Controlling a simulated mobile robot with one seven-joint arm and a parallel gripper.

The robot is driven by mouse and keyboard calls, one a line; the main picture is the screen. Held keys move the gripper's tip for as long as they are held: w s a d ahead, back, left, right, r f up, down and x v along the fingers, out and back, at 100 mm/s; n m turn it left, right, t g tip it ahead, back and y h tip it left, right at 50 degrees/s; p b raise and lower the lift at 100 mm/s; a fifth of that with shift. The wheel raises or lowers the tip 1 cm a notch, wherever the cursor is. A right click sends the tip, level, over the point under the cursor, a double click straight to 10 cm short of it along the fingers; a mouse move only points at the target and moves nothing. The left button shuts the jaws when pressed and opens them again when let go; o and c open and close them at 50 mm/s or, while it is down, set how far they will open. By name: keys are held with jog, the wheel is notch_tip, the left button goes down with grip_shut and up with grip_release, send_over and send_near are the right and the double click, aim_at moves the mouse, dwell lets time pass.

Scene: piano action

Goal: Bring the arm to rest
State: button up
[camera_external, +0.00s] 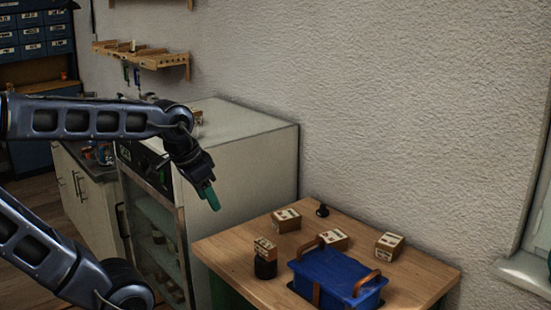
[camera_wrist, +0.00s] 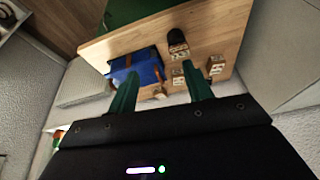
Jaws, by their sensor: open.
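My gripper (camera_external: 209,195) hangs at the end of my dark arm, in the air to the left of the wooden table and in front of the pale cabinet. Its green fingers point down. In the wrist view my gripper (camera_wrist: 160,92) has its two green fingers spread apart with nothing between them at the tips. The wooden table (camera_external: 230,245) lies below and to the right, and it also shows in the wrist view (camera_wrist: 110,48). My gripper touches nothing that I can see.
The pale cabinet (camera_external: 245,150) stands behind my gripper. A wall shelf (camera_external: 150,60) hangs at upper left.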

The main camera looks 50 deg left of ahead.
jog(key=shift+s+r+n, duration=0.1)
jog(key=shift+s+n, duration=0.5)
